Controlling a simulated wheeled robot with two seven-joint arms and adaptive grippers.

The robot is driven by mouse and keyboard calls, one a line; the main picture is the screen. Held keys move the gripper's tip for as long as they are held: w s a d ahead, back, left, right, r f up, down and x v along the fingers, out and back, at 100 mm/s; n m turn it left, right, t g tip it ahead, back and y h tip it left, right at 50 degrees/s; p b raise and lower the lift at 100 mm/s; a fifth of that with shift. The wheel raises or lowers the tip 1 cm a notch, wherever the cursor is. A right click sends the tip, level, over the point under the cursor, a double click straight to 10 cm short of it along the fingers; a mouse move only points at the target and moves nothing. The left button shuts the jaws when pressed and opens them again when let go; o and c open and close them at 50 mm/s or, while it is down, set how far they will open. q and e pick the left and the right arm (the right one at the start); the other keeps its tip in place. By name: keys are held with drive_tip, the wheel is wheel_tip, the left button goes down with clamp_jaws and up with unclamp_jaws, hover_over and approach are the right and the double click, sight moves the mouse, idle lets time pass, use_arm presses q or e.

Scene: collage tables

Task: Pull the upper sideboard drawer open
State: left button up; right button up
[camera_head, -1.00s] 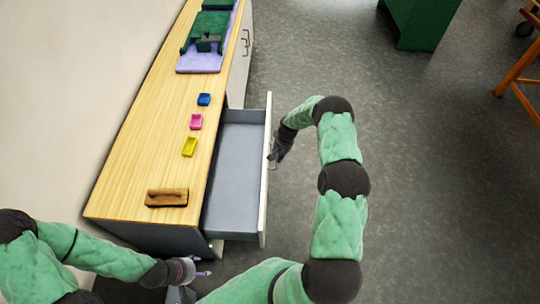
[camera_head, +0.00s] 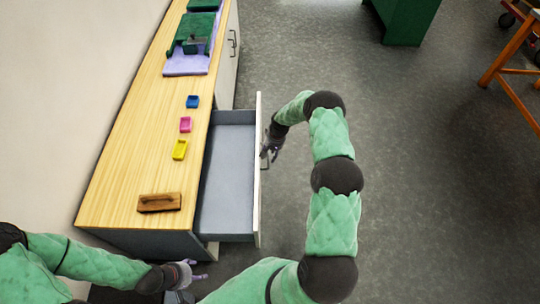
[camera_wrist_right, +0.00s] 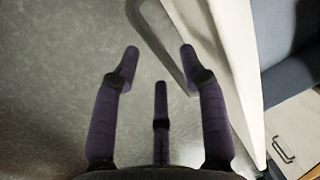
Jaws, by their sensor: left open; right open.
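The upper sideboard drawer (camera_head: 226,185) is pulled well out of the sideboard (camera_head: 130,140), and its grey inside looks empty. My right gripper (camera_head: 269,152) is at the outer side of the drawer front, by its handle (camera_head: 264,150). In the right wrist view the fingers (camera_wrist_right: 160,75) are spread, and the bar handle (camera_wrist_right: 165,45) runs past the right-hand finger, seemingly unheld. Contact cannot be told. My left gripper (camera_head: 196,272) is open and empty, low beside the near end of the sideboard.
On the wooden top are a brown wooden block with a handle (camera_head: 159,202), yellow (camera_head: 180,150), pink (camera_head: 186,125) and blue (camera_head: 193,102) small trays, and a green device (camera_head: 194,38) on a lilac mat. A green cabinet (camera_head: 405,22) and orange stand (camera_head: 505,55) are far right.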

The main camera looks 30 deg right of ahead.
wheel_tip(320, 180, up, 10)
drive_tip(key=s+d, duration=0.1)
drive_tip(key=shift+d+r, duration=0.25)
drive_tip(key=shift+d, duration=0.05)
drive_tip(key=shift+s+f, duration=0.1)
drive_tip(key=shift+s, duration=0.05)
idle(0.3)
